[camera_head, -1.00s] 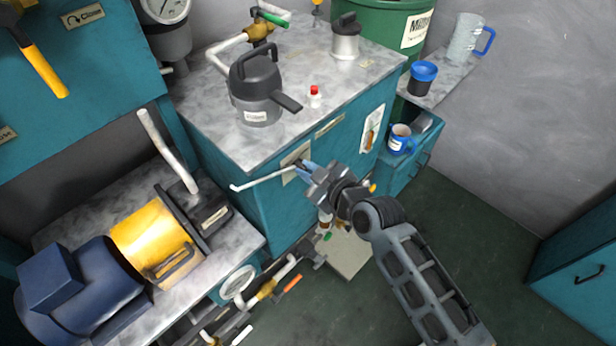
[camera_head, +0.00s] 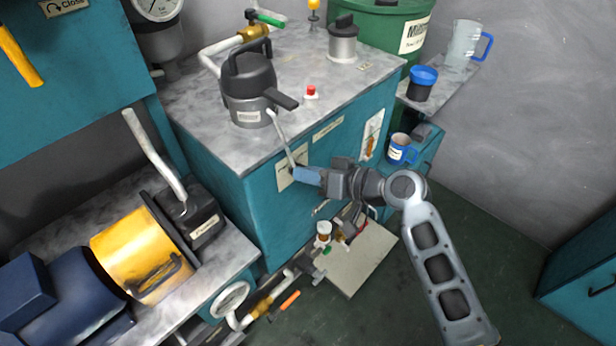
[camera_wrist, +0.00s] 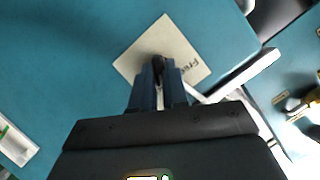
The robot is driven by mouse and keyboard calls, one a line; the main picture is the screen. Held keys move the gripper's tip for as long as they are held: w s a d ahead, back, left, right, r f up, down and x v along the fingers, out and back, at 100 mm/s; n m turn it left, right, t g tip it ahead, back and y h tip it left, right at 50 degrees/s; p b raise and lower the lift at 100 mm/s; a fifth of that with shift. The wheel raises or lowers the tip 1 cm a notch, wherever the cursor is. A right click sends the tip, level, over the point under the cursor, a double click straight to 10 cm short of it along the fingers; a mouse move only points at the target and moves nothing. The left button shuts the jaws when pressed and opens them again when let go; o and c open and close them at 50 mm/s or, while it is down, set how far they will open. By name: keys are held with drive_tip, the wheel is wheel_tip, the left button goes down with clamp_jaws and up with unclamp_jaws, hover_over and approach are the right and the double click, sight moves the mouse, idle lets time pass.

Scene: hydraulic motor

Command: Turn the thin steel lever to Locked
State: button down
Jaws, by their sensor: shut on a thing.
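The thin steel lever (camera_head: 282,137) stands out from the front of the teal cabinet and points up and slightly left in the head view, its tip beside the countertop edge. In the wrist view the lever (camera_wrist: 245,76) runs up and right from the jaws to its bent white end. My gripper (camera_head: 298,174) is shut on the lever near its pivot, in front of a pale label plate (camera_head: 284,182). In the wrist view, "Fre" is readable on the plate (camera_wrist: 190,45); the jaws (camera_wrist: 159,82) hide its lower part, so I cannot see any Locked mark.
A grey pump-like can (camera_head: 250,88) with a dark side handle stands on the cabinet top (camera_head: 190,120), close above the lever. A yellow motor (camera_head: 138,255) sits on the lower left bench. Dark floor is free at right.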

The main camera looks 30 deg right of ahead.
drive_tip(key=shift+d+f+m+y+b, duration=0.15)
drive_tip(key=shift+m+y+b, duration=0.4)
drive_tip(key=shift+m, duration=0.35)
drive_tip(key=c, duration=1.1)
unclamp_jaws()
drive_tip(key=shift+c, duration=0.2)
drive_tip(key=shift+y, duration=0.25)
drive_tip(key=v, duration=0.7)
drive_tip(key=shift+s+d, duration=0.15)
drive_tip(key=shift+s, duration=0.2)
